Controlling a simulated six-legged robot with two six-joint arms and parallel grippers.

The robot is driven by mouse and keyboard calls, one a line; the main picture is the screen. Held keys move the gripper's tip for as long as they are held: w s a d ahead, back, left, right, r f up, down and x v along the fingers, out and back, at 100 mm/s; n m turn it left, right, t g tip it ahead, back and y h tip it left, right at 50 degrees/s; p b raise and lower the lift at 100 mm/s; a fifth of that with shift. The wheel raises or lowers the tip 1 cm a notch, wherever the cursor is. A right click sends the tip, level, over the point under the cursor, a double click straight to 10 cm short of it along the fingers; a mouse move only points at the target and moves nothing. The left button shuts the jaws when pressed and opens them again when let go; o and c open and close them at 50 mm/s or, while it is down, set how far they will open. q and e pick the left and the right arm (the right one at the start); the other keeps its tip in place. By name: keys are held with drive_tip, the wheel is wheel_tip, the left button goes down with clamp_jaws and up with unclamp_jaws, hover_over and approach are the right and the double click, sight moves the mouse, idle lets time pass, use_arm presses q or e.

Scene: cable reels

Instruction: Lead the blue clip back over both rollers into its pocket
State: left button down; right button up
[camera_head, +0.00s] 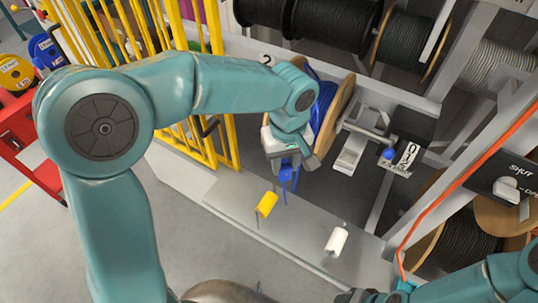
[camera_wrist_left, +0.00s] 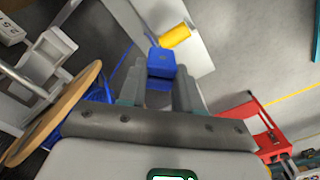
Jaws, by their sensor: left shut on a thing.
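The blue clip (camera_head: 287,175) is held between the fingers of my left gripper (camera_head: 287,164), above the grey floor of the bay, just up and right of the yellow roller (camera_head: 266,204). In the left wrist view the blue clip (camera_wrist_left: 161,62) sits between the fingertips, with the yellow roller (camera_wrist_left: 175,36) just beyond it. The white roller (camera_head: 337,240) stands apart to the lower right. Blue cable on a wooden-flanged reel (camera_head: 322,105) is behind my left gripper. I cannot make out the pocket. My right arm enters at the lower right; its fingers cannot be made out.
A metal arm with a blue knob (camera_head: 389,153) stands right of the blue reel, by a numbered label (camera_head: 408,157). Yellow bars (camera_head: 205,140) rise at the left. An orange cable (camera_head: 465,175) runs down the right. A red cart (camera_wrist_left: 255,125) stands on the open floor.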

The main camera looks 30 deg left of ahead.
use_arm(q)
drive_tip(key=d, duration=1.1)
drive_tip(key=shift+w+p, duration=0.25)
drive_tip(key=shift+p, duration=0.1)
